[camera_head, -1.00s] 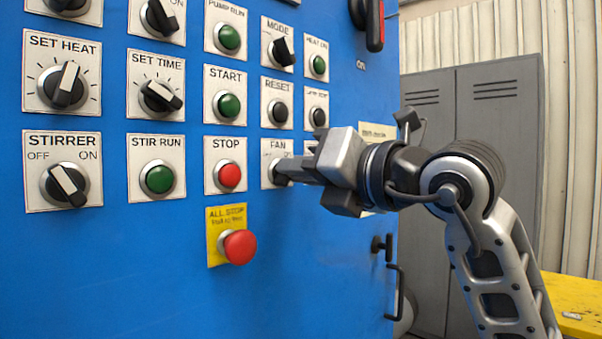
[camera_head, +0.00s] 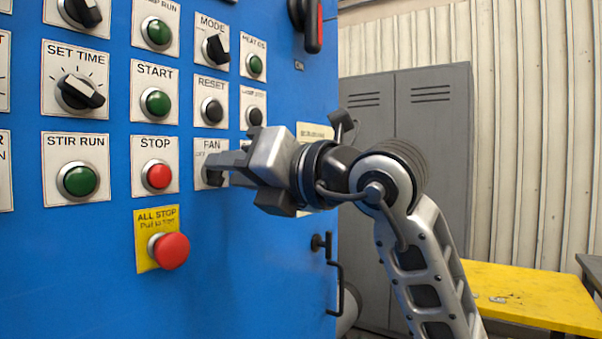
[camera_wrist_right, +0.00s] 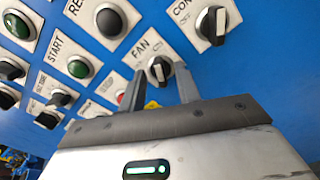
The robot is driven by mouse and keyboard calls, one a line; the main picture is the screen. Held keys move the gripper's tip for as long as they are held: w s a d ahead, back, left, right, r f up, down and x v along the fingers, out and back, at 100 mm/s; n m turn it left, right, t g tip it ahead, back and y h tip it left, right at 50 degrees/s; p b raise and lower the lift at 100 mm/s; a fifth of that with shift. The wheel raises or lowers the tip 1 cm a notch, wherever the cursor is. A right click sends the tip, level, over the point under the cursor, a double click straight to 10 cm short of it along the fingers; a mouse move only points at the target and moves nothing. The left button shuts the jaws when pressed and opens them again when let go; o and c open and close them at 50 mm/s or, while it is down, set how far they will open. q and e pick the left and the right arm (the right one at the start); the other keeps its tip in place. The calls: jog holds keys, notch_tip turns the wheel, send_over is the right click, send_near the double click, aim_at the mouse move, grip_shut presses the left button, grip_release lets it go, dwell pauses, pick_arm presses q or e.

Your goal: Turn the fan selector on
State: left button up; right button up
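The FAN selector is a dark knob with a pale pointer on a white plate (camera_head: 213,146) of the blue panel. In the right wrist view the selector (camera_wrist_right: 160,69) lies between the fingertips. My right gripper (camera_head: 218,172) reaches the selector from the right and covers most of the knob in the head view. In the right wrist view my right gripper (camera_wrist_right: 159,72) is open, one finger on each side of the knob with a small gap. The ON marking is hidden in the head view. My left gripper is not in view.
The red STOP button (camera_head: 158,177) is just left of the selector, and the red ALL STOP button (camera_head: 169,250) sticks out below left. RESET (camera_head: 212,111) is above. A panel handle (camera_head: 336,285) is lower right. Grey lockers (camera_head: 408,120) and a yellow table (camera_head: 530,293) stand right.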

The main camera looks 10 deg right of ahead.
pick_arm(q)
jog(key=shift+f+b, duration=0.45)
jog(key=shift+b, duration=0.75)
pick_arm(e)
jog(key=v, duration=1.5)
jog(key=shift+s+d, duration=0.25)
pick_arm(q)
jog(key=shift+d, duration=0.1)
